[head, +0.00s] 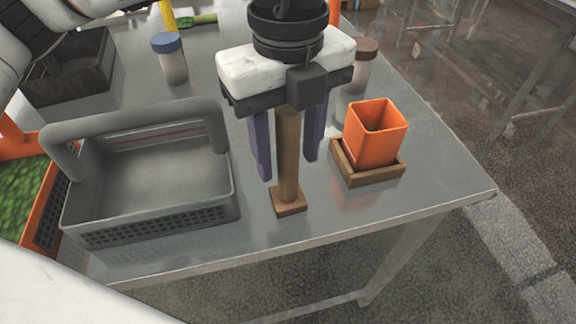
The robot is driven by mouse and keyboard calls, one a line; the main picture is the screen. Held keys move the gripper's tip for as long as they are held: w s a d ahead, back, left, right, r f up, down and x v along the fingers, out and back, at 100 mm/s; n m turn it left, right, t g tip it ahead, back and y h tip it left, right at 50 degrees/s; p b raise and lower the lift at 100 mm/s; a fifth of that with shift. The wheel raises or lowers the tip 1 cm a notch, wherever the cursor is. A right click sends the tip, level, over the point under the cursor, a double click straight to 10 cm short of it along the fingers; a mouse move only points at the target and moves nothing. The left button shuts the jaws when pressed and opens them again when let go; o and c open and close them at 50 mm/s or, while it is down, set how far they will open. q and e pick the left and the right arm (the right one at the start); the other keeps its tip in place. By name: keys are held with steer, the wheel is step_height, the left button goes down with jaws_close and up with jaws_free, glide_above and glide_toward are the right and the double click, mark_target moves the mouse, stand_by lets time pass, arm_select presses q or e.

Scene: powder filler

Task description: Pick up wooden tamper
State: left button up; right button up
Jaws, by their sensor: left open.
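The wooden tamper (288,165) stands upright on the grey table, with its square foot on the tabletop and its handle rising from it. My left gripper (289,165) is above it, pointing down and open. Its two purple fingers are on either side of the handle, with a gap visible on each side. The top of the handle is hidden by the gripper body. My right gripper is not in view.
A grey basket with a handle (222,190) stands to the left. An orange square cup (372,135) sits in a wooden tray (372,179) to the right. Jars with a blue lid (167,42) and a brown lid (366,46) stand behind. The table's front edge is close to the tamper.

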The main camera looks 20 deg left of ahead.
arm_select(q)
step_height(320, 180, down, 2)
steer(key=shift+f, duration=0.1)
steer(key=c, duration=1.1)
steer(key=shift+o, duration=0.2)
